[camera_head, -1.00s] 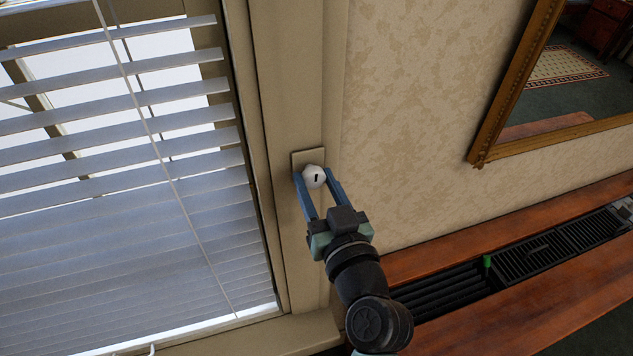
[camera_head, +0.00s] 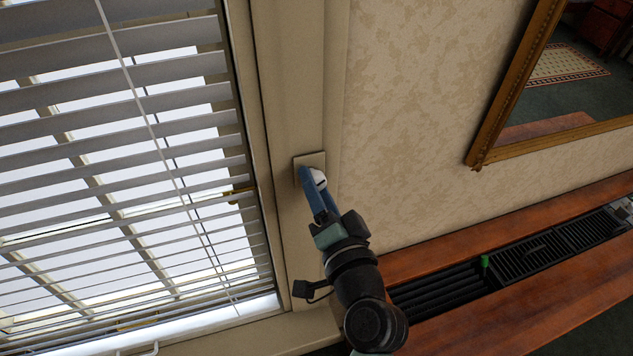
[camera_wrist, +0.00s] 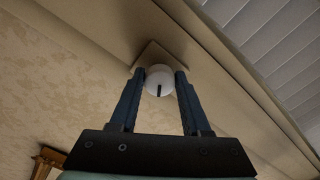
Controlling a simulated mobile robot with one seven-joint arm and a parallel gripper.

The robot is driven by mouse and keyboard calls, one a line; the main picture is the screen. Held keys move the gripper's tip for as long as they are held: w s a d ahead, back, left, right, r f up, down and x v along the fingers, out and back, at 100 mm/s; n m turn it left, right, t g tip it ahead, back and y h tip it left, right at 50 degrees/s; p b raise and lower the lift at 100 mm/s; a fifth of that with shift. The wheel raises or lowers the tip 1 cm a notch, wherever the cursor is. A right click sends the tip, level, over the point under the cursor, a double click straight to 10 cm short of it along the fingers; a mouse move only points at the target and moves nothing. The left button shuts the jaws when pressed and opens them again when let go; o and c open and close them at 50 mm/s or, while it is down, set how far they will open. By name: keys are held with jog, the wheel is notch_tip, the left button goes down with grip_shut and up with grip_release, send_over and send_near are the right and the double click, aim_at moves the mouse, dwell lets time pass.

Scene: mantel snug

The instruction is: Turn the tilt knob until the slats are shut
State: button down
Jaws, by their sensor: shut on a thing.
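The white round tilt knob (camera_head: 320,180) sits on a square plate (camera_head: 316,159) on the window frame. In the wrist view the knob (camera_wrist: 160,80) is between my two blue fingers, its dark mark pointing down toward my palm. My gripper (camera_head: 314,180) is shut on the knob and turned so one finger partly covers it in the head view. The blind's slats (camera_head: 150,75) are tilted open, with bright gaps between them showing the window bars. The blind also shows at the wrist view's upper right (camera_wrist: 275,40).
A wooden shelf (camera_head: 560,290) with a black grille (camera_head: 530,257) runs below the wall at the right. A gilt-framed mirror (camera_head: 490,130) hangs at upper right. A pale cord (camera_head: 150,115) hangs before the slats.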

jog(key=shift+m+p, duration=0.3)
jog(key=shift+m, duration=0.9)
jog(key=shift+c, duration=1.9)
grip_release()
jog(key=b+v, duration=0.3)
jog(key=v, duration=1)
